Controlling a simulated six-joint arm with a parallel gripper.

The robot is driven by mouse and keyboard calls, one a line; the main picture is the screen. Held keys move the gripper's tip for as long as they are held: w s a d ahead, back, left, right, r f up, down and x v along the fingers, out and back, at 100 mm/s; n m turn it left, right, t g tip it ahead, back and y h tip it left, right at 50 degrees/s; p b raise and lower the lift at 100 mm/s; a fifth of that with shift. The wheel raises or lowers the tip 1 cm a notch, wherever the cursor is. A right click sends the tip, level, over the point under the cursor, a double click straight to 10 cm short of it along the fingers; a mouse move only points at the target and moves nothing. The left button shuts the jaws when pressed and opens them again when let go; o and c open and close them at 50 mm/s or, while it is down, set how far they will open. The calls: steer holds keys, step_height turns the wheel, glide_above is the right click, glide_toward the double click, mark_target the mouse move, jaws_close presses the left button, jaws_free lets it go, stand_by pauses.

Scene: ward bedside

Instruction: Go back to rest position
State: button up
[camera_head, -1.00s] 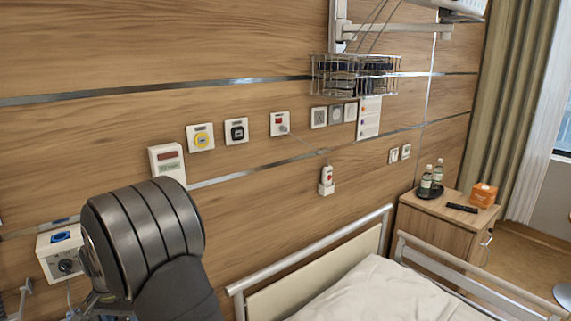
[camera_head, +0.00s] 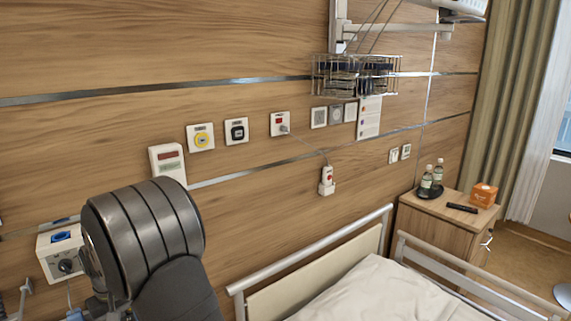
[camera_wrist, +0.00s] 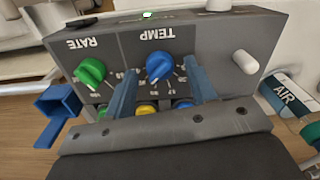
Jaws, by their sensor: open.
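My gripper (camera_wrist: 160,72) shows in the wrist view, with its two blue fingers apart and nothing between them held. A grey device panel (camera_wrist: 215,40) stands in front of it. A blue knob marked TEMP (camera_wrist: 159,66) lies between the fingertips in the picture; I cannot tell whether they touch it. A green knob marked RATE (camera_wrist: 90,72) is to the left. In the head view a dark arm link of mine fills the lower left and hides most of the gripper.
A white wall box with a blue top (camera_head: 61,251) is close to my arm. A bed (camera_head: 375,290) with rails is at the lower right. A bedside cabinet (camera_head: 430,222) stands beyond it. In the wrist view a label reading AIR (camera_wrist: 284,94) and a white peg (camera_wrist: 245,62) are at the right.

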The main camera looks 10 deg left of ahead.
steer(key=n, duration=0.8)
stand_by(0.4)
